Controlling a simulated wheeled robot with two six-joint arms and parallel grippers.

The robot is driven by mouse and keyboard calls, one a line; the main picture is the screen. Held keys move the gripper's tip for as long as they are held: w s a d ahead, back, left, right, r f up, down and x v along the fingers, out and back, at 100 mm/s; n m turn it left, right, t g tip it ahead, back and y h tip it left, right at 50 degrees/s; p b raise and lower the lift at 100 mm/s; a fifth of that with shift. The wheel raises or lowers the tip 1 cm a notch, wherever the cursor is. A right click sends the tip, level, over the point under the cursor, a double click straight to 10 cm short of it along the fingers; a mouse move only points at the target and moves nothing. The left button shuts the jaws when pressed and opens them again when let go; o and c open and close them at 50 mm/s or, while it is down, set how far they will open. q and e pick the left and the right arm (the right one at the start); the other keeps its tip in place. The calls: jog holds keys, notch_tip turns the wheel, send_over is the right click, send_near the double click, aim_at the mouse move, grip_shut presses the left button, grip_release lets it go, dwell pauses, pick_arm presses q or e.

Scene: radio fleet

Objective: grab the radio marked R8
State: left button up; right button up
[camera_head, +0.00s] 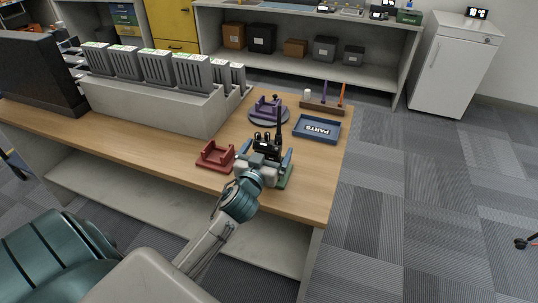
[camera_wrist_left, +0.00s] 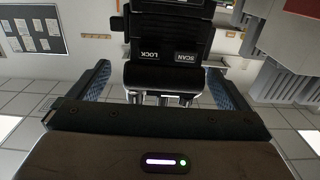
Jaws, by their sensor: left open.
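A black radio (camera_head: 268,147) with a tall antenna stands upright near the front edge of the wooden table, apparently in a green cradle (camera_head: 286,180). My left gripper (camera_head: 264,160) is at this radio, its fingers open on either side. In the left wrist view the radio (camera_wrist_left: 170,42) shows SCAN and LOCK labels and lies between the two fingers of my left gripper (camera_wrist_left: 159,72). Gaps show beside it, and contact cannot be made out. I cannot read an R8 mark on it. My right gripper is not in view.
A red cradle (camera_head: 216,157) sits just left, a purple cradle (camera_head: 266,108) behind, and a blue PARTS tray (camera_head: 318,129) to the right. A pen holder (camera_head: 322,107) is farther back. A charger rack (camera_head: 150,103) fills the table's left. The floor at right is mostly clear.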

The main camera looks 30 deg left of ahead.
pick_arm(q)
jog(key=x, duration=0.2)
jog(key=p+x, duration=0.1)
jog(key=x, duration=0.1)
jog(key=shift+s+a, duration=0.1)
jog(key=shift+a, duration=0.1)
jog(key=shift+w+a+f, duration=0.1)
jog(key=shift+w, duration=0.35)
jog(key=c, duration=1.4)
